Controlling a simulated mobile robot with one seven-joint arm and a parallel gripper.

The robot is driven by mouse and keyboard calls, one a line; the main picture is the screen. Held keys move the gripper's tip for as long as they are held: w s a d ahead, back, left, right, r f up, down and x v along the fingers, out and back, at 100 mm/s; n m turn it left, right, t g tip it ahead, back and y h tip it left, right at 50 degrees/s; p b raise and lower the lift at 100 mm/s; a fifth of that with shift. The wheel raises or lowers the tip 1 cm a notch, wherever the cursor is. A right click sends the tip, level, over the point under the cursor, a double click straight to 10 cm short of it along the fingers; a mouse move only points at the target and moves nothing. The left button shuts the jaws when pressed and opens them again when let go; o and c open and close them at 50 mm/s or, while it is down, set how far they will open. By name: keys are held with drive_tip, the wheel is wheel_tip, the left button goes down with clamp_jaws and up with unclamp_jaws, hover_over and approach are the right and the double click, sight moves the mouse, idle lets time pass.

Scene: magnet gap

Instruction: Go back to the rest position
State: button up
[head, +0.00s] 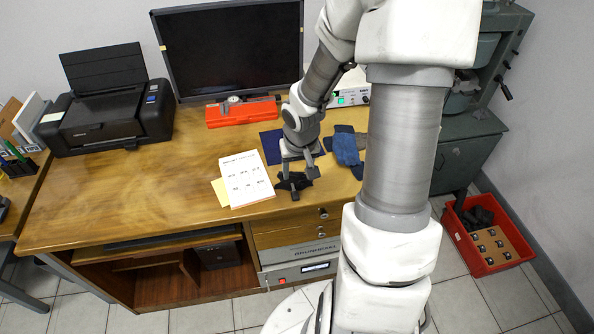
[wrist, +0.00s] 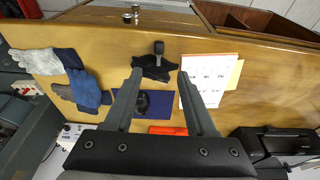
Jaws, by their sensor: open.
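My gripper (head: 298,174) hangs over the front part of the wooden desk, pointing down, with its two fingers apart. In the wrist view my gripper (wrist: 160,76) is open, with nothing between the fingers. A black item (head: 296,184) with a small dark grey block on it lies close to the desk's front edge, below the fingers. It also shows in the wrist view (wrist: 152,70), near and beyond the fingertips. I cannot tell whether the fingers touch it. A dark blue mat (wrist: 112,107) lies beside it, with a small black object (wrist: 141,103) on it.
A printed sheet (head: 245,182) lies left of my gripper; blue and grey gloves (head: 347,148) lie right. An orange case (head: 242,113), a monitor (head: 235,50) and a printer (head: 108,115) stand behind. A red crate (head: 477,263) is on the floor.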

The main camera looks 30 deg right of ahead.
idle(0.4)
drive_tip(key=s+a+r+n+t, duration=0.25)
drive_tip(key=a+r, duration=0.45)
drive_tip(key=r, duration=0.4)
drive_tip(key=s+a+r+n+t, duration=0.1)
drive_tip(key=s+a+r+n, duration=0.15)
drive_tip(key=a+r, duration=0.65)
drive_tip(key=s+d+r+m, duration=0.1)
drive_tip(key=s+d+r, duration=0.1)
drive_tip(key=s, duration=0.3)
drive_tip(key=s+d+r, duration=0.2)
drive_tip(key=s+r, duration=0.1)
drive_tip(key=s, duration=0.3)
drive_tip(key=shift+m+y, duration=0.4)
